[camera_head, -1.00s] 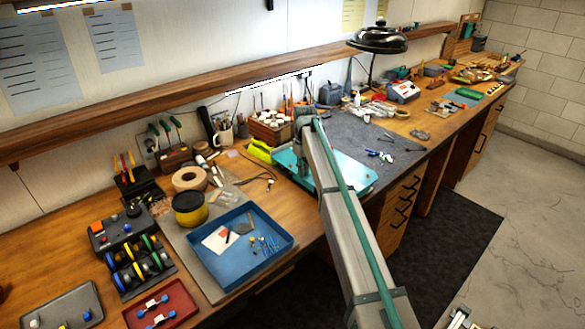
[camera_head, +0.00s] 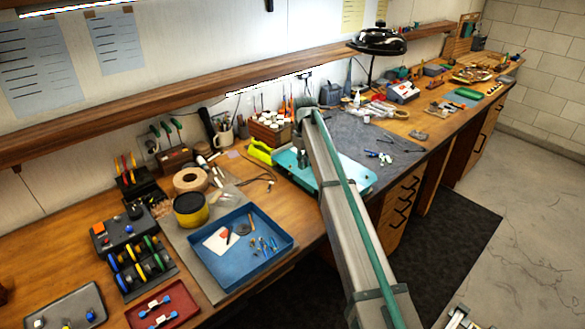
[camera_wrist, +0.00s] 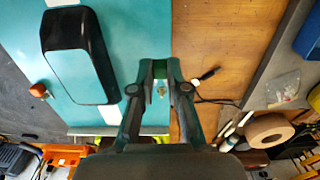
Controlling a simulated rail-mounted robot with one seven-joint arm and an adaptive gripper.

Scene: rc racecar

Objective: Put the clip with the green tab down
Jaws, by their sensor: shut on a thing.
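My gripper (camera_wrist: 160,68) is shut on the clip with the green tab. The tab (camera_wrist: 160,72) shows as a small dark green patch between the fingertips in the wrist view, and a small metallic bit shows just below it. The rest of the clip is hidden by the fingers. The tips appear over the teal tray (camera_wrist: 125,20) near its edge with the wooden bench; I cannot tell their height. In the head view the teal tray (camera_head: 354,178) is partly behind my arm, and the clip cannot be made out.
A black-rimmed teal box-like part (camera_wrist: 80,55) lies on the tray left of my gripper, with a small orange-brown piece (camera_wrist: 40,90) beside it. A black-tipped cable (camera_wrist: 207,75) lies on the wood to the right. A tape roll (camera_wrist: 268,131) and blue tray (camera_head: 285,240) are farther off.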

